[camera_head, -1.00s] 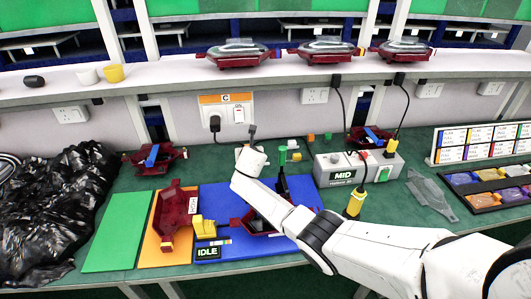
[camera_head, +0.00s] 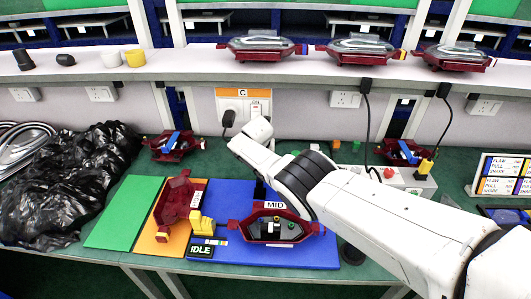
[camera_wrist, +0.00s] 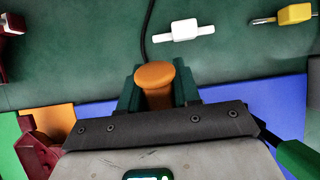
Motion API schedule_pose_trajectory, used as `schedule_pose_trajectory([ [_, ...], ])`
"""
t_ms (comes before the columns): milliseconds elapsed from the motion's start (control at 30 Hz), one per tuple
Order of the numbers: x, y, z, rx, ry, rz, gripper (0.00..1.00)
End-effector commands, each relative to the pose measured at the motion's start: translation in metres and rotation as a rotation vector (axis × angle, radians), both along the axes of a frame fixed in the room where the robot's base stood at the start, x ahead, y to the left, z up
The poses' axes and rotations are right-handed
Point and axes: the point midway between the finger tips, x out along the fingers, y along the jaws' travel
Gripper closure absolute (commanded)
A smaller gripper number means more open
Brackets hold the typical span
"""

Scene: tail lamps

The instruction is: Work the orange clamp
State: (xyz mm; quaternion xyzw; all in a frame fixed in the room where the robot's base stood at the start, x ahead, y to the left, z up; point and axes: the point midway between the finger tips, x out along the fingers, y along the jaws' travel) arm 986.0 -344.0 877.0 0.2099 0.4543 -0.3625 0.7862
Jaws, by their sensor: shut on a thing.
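An orange knob with a rounded cap and narrower stem (camera_wrist: 155,76) shows in the wrist view; I take it for part of the orange clamp. My gripper (camera_wrist: 158,92) has its dark green fingers on both sides of the knob and is shut on it. The rest of the clamp is hidden below the gripper's dark plate. In the head view my arm hides the knob and most of the gripper. A dark red lamp housing (camera_head: 235,229) lies open on the blue mat (camera_head: 300,260), with small coloured parts inside. A white MID label shows at its back edge.
Another red housing (camera_head: 178,202) and a yellow block-shaped piece (camera_head: 201,224) are on the orange mat, left of the blue one. A black bag (camera_head: 60,180) fills the bench's left. The green mat (camera_head: 122,212) is bare.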

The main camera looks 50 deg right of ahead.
Motion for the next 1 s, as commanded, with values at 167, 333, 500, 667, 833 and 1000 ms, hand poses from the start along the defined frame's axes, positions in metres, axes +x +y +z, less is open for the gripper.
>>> schedule_pose_trajectory([
  [167,-0.0005,0.0032,-0.0033,0.012,0.009,0.001,1.00],
  [333,-0.0008,0.0031,-0.0035,0.013,0.010,0.001,1.00],
  [500,-0.0009,0.0029,-0.0037,0.013,0.010,0.001,0.65],
  [667,-0.0009,0.0026,-0.0031,0.011,0.010,0.000,0.50],
  [833,-0.0008,0.0023,-0.0025,0.011,0.009,0.000,0.47],
  [1000,-0.0009,0.0025,-0.0003,0.011,0.009,0.000,0.47],
])
